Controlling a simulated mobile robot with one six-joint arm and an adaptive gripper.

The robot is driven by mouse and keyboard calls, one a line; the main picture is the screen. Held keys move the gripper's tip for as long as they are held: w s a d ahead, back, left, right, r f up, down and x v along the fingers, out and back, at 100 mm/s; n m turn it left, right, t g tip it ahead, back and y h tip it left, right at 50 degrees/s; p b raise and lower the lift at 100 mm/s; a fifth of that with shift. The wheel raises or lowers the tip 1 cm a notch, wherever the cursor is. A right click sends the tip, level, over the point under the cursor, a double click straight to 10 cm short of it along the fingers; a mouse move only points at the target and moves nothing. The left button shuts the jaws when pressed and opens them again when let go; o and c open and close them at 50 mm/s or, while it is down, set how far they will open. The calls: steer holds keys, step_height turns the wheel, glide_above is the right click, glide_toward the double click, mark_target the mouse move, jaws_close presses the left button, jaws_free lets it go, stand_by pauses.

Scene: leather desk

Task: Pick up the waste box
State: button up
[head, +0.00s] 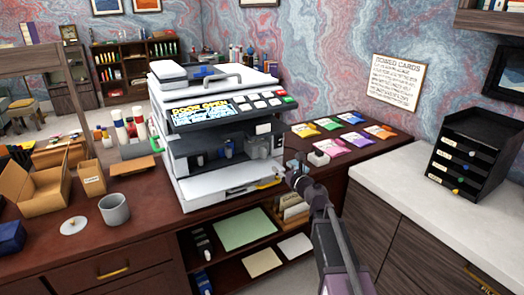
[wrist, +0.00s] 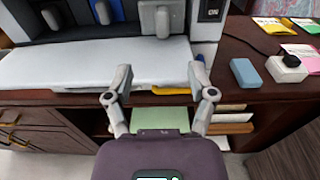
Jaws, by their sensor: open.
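The large white machine (head: 220,197) stands on the desk with its front open. Its "DOOR OPEN" panel (head: 228,108) is lit. A yellow handle-like piece (head: 267,184) shows at the machine's lower front right, also in the wrist view (wrist: 170,91). My gripper (wrist: 160,80) is open and empty, its fingers spread before the machine's white front ledge (wrist: 80,66). It also shows in the head view (head: 288,174).
Brown cartons (head: 38,188) and a grey cup (head: 114,210) stand left of the machine. Colourful packets (head: 328,124) and a white block (head: 318,158) lie to its right. A shelf with papers (head: 243,230) is below. A black drawer unit (head: 472,155) stands on the white counter.

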mark_target(264, 151)
steer(key=r+g+p, duration=0.1)
steer(key=p, duration=0.2)
steer(key=w+r+g+h+p, duration=0.1)
steer(key=r+p, duration=0.1)
steer(key=p, duration=0.2)
steer(key=a+r+g+h+p, duration=0.1)
steer(key=r+p, duration=0.1)
steer(key=p, duration=0.2)
steer(key=shift+w+a, duration=0.1)
steer(key=shift+w, duration=0.05)
steer(key=shift+w, duration=0.1)
steer(key=b+x, duration=0.3)
steer(key=x, duration=0.4)
steer(key=shift+w+f, duration=0.1)
steer(key=shift+f, duration=0.2)
steer(key=shift+w+a+f, duration=0.15)
steer(key=shift+w+a, duration=0.15)
steer(key=shift+w, duration=0.1)
